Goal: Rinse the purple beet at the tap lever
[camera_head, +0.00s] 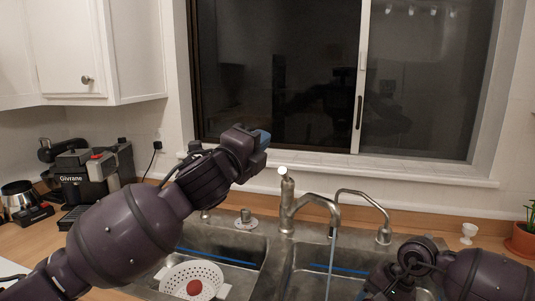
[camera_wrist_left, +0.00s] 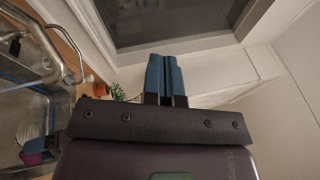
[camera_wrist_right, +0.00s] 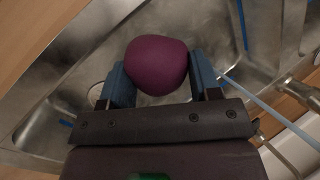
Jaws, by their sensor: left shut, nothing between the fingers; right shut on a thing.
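The purple beet (camera_wrist_right: 156,64) shows in the right wrist view between the blue fingers of my right gripper (camera_wrist_right: 160,78), which is shut on it above the sink. A thin water stream (camera_wrist_right: 262,104) passes to the right of the beet there, apart from it in the picture. In the head view the stream (camera_head: 330,262) falls from the metal tap (camera_head: 288,207), whose lever (camera_head: 285,178) stands upright at its top. My left gripper (camera_head: 264,138) is shut and empty, raised in front of the window, up and left of the lever. The beet is hidden in the head view.
The double sink (camera_head: 300,262) has a white colander (camera_head: 176,277) with a red round thing (camera_head: 194,287) in its left basin. A second thin tap (camera_head: 384,234) stands to the right. A coffee machine (camera_head: 95,175) and potted plant (camera_head: 524,240) flank the counter.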

